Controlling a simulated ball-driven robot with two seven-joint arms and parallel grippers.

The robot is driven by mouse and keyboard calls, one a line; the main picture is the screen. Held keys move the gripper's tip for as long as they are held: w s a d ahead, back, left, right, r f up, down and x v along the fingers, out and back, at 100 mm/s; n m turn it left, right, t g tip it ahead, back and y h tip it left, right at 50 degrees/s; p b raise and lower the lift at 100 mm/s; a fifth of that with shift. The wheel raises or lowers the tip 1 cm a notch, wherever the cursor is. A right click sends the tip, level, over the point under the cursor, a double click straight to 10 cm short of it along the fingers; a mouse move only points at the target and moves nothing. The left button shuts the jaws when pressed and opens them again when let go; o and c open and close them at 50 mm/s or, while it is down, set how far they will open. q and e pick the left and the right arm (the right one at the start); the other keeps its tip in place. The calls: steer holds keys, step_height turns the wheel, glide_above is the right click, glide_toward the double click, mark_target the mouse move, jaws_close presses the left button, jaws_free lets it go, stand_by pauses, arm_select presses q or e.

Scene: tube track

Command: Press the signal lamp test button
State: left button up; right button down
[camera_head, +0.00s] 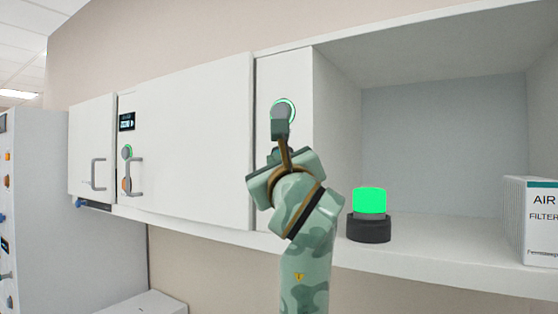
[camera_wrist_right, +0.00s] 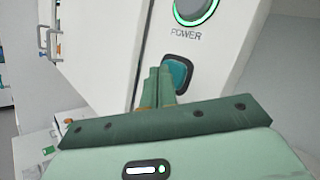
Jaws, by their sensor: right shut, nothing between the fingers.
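My right gripper (camera_head: 280,127) is shut and empty, held up at the narrow white panel left of the open shelf. In the right wrist view its closed fingertips (camera_wrist_right: 158,72) overlap the left edge of a teal button (camera_wrist_right: 178,74) in a black frame. I cannot tell whether they touch it. Above is a round button with a lit green ring (camera_wrist_right: 196,8), labelled POWER; it also shows in the head view (camera_head: 284,106). A signal lamp (camera_head: 369,201) with a glowing green top and black base stands on the shelf. My left gripper is not in view.
White cabinet doors (camera_head: 195,150) with grey handles (camera_head: 137,177) run to the left, with a small display (camera_head: 126,121) and buttons. An AIR FILTER box (camera_head: 534,220) stands at the shelf's right. The shelf between lamp and box is clear.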

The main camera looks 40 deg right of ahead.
steer(key=shift+w+d, duration=0.1)
steer(key=shift+d, duration=0.15)
steer(key=shift+a, duration=0.1)
stand_by(0.5)
steer(key=shift+s+a, duration=0.35)
steer(key=shift+a, duration=0.4)
steer(key=a, duration=0.1)
steer(key=s+a+p, duration=0.1)
steer(key=a, duration=0.1)
steer(key=s+a, duration=0.1)
steer(key=shift+a+p, duration=0.3)
steer(key=shift+p, duration=0.1)
steer(key=shift+w, duration=0.1)
stand_by(0.5)
